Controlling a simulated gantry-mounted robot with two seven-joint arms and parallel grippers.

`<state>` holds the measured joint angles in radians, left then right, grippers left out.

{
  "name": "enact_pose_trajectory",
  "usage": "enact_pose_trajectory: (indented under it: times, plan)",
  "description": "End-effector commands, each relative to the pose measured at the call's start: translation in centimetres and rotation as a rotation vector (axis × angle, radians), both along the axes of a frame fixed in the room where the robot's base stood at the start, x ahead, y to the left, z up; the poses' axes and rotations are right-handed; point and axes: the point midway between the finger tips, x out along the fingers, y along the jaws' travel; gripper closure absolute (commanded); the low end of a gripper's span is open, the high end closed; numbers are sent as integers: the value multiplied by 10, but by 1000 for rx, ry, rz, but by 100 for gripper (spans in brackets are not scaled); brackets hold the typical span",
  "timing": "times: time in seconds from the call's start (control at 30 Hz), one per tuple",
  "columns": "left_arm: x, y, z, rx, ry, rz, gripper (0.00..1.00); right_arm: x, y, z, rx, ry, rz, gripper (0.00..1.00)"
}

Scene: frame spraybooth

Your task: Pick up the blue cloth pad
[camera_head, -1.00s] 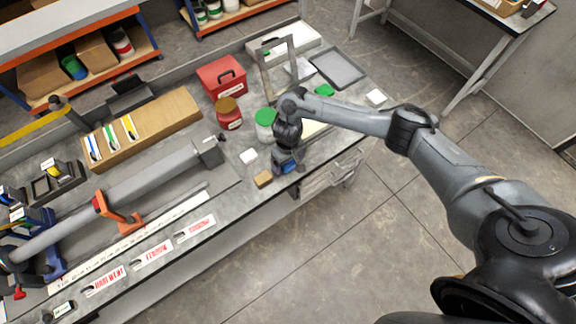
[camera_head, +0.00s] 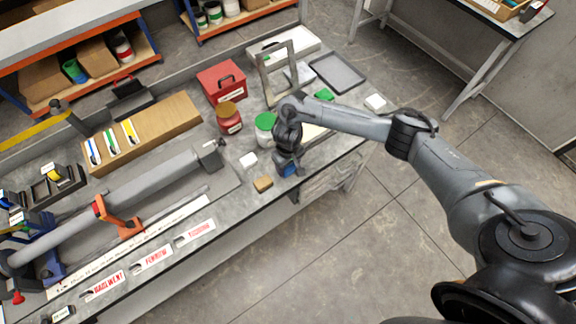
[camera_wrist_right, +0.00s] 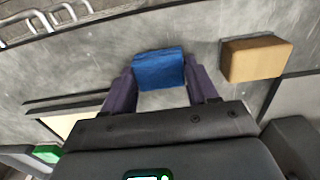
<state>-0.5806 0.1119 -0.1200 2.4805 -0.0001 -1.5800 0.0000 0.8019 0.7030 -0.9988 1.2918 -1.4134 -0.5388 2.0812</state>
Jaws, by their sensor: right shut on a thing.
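The blue cloth pad (camera_wrist_right: 158,70) is between the two fingers of my right gripper (camera_wrist_right: 161,88) in the right wrist view, with a finger against each side. In the head view the right gripper (camera_head: 288,168) is over the front part of the bench, and a little blue of the pad shows at its tip. Whether the pad touches the bench top is hard to tell. My left gripper is in neither view.
A tan block (camera_head: 263,185) lies just left of the right gripper, and a white block (camera_head: 248,160) lies behind it. A green-lidded jar (camera_head: 265,128) stands close behind. A red box (camera_head: 221,81) and a grey frame (camera_head: 276,75) are farther back.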

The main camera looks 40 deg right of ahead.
Motion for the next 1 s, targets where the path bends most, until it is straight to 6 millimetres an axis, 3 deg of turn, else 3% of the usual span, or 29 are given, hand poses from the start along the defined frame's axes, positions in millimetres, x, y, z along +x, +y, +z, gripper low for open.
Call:
enact_pose_trajectory:
  times: [0.17,0.33,0.7,1.0]
  plan:
    - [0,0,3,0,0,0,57,1,0,14,1,-3,1,70]
    - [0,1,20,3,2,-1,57,2,-1,45,-1,-5,1,70]
    - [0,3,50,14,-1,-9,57,-66,14,82,0,-1,4,70]
    - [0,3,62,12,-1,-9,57,-103,23,103,0,-1,1,70]
